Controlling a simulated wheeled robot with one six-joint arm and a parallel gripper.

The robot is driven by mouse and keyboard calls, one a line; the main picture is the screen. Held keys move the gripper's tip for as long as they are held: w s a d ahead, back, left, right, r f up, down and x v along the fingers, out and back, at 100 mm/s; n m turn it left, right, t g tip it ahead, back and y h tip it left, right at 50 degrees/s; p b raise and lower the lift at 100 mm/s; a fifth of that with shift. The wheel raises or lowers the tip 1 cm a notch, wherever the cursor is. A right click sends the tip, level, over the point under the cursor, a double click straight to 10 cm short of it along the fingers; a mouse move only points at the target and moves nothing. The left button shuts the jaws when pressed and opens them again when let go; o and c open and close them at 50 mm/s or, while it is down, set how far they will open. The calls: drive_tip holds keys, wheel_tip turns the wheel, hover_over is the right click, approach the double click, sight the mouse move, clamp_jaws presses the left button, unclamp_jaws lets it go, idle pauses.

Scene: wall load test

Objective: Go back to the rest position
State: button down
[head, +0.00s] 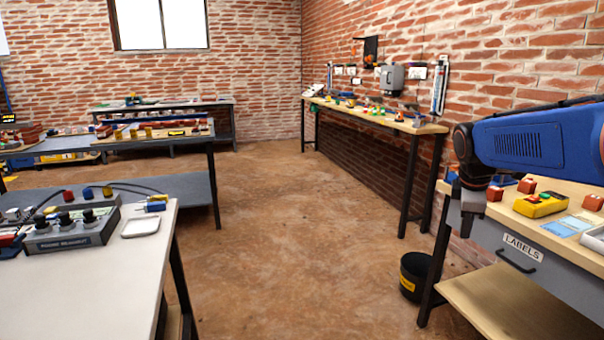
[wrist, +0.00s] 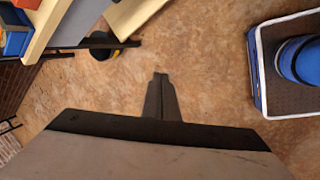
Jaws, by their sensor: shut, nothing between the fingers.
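My gripper (wrist: 160,78) shows in the wrist view, shut and empty, its fingers together over the bare brown floor (wrist: 200,75). In the head view my blue arm reaches in from the right edge, over the right-hand workbench (head: 460,193).
The right bench holds a yellow button box (head: 540,205), red blocks and a drawer marked LABELS (head: 522,248). A black bin (head: 413,277) stands beside its leg. A white table (head: 95,270) is at left. The floor between (head: 290,230) is clear.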

drive_tip(key=s+a+f+m, duration=0.3)
drive_tip(key=s+a+m, duration=0.1)
drive_tip(key=s, duration=0.4)
drive_tip(key=s+a+f+m+t+y, duration=0.1)
drive_tip(key=s+a+f+m, duration=0.2)
drive_tip(key=s, duration=0.6)
drive_tip(key=s+a+f+m+t+y, duration=0.1)
drive_tip(key=s+a+f+m, duration=0.2)
drive_tip(key=s, duration=0.6)
drive_tip(key=a+m, duration=0.2)
drive_tip(key=shift+f+m, duration=0.4)
drive_tip(key=shift+a, duration=0.1)
